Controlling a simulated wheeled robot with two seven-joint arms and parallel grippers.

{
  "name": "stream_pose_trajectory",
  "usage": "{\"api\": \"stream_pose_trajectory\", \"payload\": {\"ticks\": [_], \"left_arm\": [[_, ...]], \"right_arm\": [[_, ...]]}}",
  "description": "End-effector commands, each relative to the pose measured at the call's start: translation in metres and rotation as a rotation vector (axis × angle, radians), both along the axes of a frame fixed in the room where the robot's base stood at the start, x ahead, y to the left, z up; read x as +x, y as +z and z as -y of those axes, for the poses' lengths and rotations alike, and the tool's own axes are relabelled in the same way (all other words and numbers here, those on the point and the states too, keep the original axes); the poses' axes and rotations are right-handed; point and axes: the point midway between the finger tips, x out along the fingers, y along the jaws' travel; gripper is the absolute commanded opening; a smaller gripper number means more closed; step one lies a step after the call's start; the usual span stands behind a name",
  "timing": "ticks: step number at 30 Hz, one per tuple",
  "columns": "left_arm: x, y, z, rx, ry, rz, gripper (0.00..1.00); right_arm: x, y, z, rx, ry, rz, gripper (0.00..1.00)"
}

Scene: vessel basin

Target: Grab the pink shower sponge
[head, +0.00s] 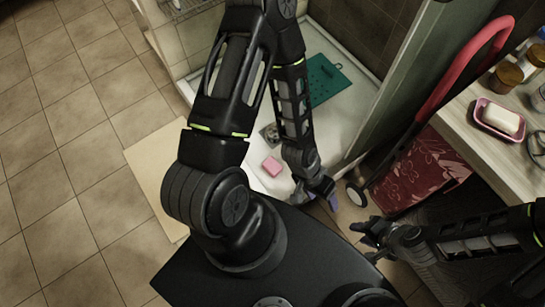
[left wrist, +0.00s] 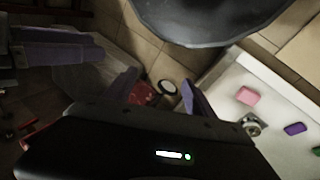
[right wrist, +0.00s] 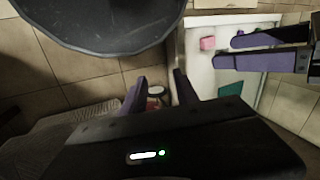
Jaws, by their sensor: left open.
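The pink shower sponge (head: 272,165) lies on the white shower tray (head: 340,103), near its front edge, just left of my left forearm. It also shows in the left wrist view (left wrist: 248,96) and the right wrist view (right wrist: 207,43). My left gripper (head: 320,190) is open and empty, to the right of the sponge and apart from it. In the left wrist view its purple fingers (left wrist: 160,95) stand apart with nothing between them. My right gripper (head: 368,232) is lower right, farther from the sponge. Its fingers (right wrist: 158,92) are spread and empty.
A drain (left wrist: 253,125), a purple item (left wrist: 295,129) and a green mat (head: 325,79) are on the tray. A red patterned bin (head: 420,175) stands right. A counter (head: 490,145) holds a soap dish (head: 499,118) and jars. Open tiled floor (head: 75,130) lies left.

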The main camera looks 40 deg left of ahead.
Motion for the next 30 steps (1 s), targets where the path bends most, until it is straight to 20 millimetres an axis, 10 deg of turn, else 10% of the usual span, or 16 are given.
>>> {"api": "stream_pose_trajectory", "payload": {"ticks": [8, 18, 24, 30], "left_arm": [[0.049, -0.122, -0.033, 0.002, -0.463, 0.190, 0.80], [0.103, -0.270, -0.158, 0.184, -1.188, 0.355, 0.80], [0.119, -0.322, -0.239, 0.298, -1.516, 0.331, 0.80], [0.124, -0.334, -0.278, 0.345, -1.658, 0.296, 0.80]], "right_arm": [[0.007, -0.117, 0.005, -0.009, -0.016, 0.012, 0.36], [0.017, -0.251, 0.012, -0.022, -0.037, 0.032, 0.36], [0.021, -0.302, 0.015, -0.027, -0.046, 0.040, 0.36], [0.022, -0.317, 0.017, -0.030, -0.050, 0.043, 0.36]]}}
